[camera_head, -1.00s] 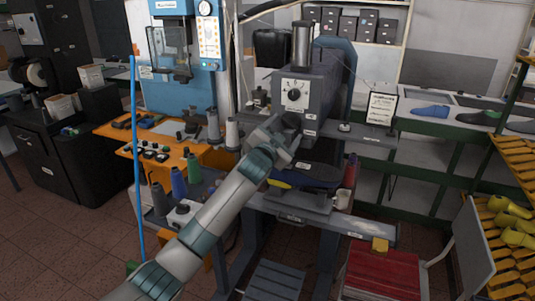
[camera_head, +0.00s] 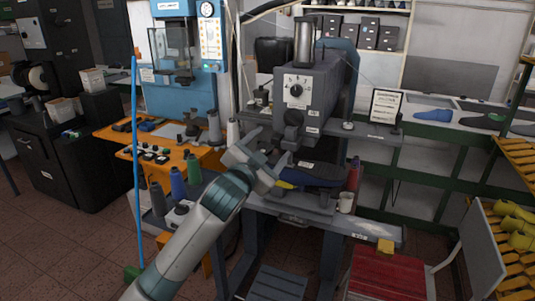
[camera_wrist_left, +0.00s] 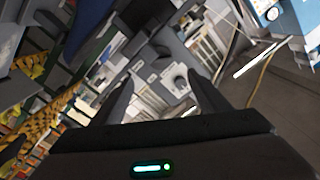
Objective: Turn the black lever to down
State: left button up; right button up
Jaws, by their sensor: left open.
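A grey machine (camera_head: 320,75) stands in the middle of the head view. Its front carries a white dial plate with a small black turning handle (camera_head: 296,90), the only likely black lever I see; its exact angle is too small to tell. The dial also shows, tilted and small, in the left wrist view (camera_wrist_left: 180,83). My left gripper (camera_head: 262,146) is open and empty, in front of the machine, below and left of the dial, apart from it. Its two fingers (camera_wrist_left: 165,95) show in the wrist view with nothing between them. My right gripper is not in view.
A dark blue shoe form (camera_head: 318,173) lies on the machine's lower support, right of my left gripper. Thread spools (camera_head: 178,182) stand to the left. A blue pole (camera_head: 138,170) rises at left. A red seat (camera_head: 383,272) stands at front right. A sign (camera_head: 386,106) stands right of the machine.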

pick_arm(q)
jog(key=shift+s+a, duration=0.2)
jog(key=shift+s, duration=0.45)
jog(key=shift+f, duration=0.1)
